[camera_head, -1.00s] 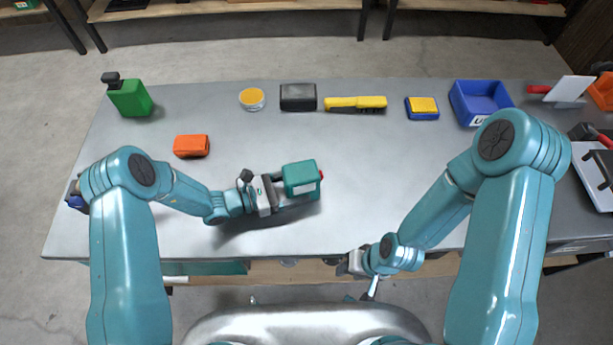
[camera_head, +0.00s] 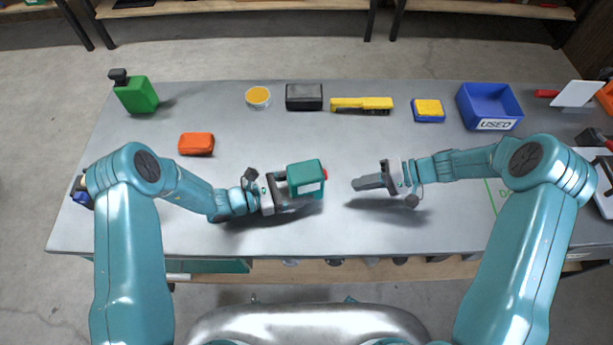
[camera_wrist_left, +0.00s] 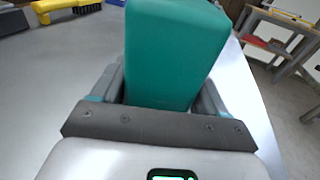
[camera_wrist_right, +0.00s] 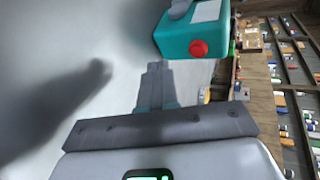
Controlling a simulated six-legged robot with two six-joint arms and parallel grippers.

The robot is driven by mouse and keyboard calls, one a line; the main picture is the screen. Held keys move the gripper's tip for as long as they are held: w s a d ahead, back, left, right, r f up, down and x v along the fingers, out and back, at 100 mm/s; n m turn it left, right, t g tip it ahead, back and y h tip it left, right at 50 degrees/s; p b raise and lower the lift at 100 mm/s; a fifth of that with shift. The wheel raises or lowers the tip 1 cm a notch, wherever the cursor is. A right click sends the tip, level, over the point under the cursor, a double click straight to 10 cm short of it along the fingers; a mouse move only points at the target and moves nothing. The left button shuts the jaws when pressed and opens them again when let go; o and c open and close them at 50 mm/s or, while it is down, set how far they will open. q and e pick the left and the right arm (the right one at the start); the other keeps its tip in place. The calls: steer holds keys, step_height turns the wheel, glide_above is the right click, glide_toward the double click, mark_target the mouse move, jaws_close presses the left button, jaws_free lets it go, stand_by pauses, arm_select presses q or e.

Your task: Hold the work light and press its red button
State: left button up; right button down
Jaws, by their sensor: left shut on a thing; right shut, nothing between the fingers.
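The work light (camera_head: 306,178) is a teal box with a pale label and a red button (camera_head: 325,173) on its right end. My left gripper (camera_head: 290,186) is shut on the work light and holds it over the middle of the table. The work light fills the middle of the left wrist view (camera_wrist_left: 175,55). My right gripper (camera_head: 357,184) is shut and empty, to the right of the work light, its fingertips pointing at the button end with a gap between. In the right wrist view, the red button (camera_wrist_right: 198,48) shows beyond and right of the fingertips (camera_wrist_right: 155,68).
Table space around my right gripper is clear.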

steer(key=shift+n+t+y, duration=0.5)
steer(key=shift+n+t, duration=0.2)
steer(key=shift+t, duration=0.1)
steer(key=w, duration=0.1)
steer(key=w+r, duration=0.1)
steer(key=w+d, duration=0.1)
steer(key=w, duration=0.1)
steer(key=shift+d+r, duration=0.1)
steer(key=shift+r, duration=0.2)
steer(key=shift+s+a, duration=0.25)
steer(key=shift+a, duration=0.8)
steer(key=shift+s+a, duration=0.25)
steer(key=shift+a, duration=0.75)
steer(key=shift+s+a, duration=0.25)
steer(key=shift+a, duration=0.8)
steer(key=shift+s+a, duration=0.2)
steer(key=shift+a, duration=0.6)
steer(key=shift+w+d, duration=0.3)
steer(key=shift+d, duration=0.85)
steer(key=shift+w+d, duration=0.25)
steer(key=shift+d, duration=0.9)
steer(key=shift+w+d, duration=0.3)
steer(key=shift+d, duration=0.85)
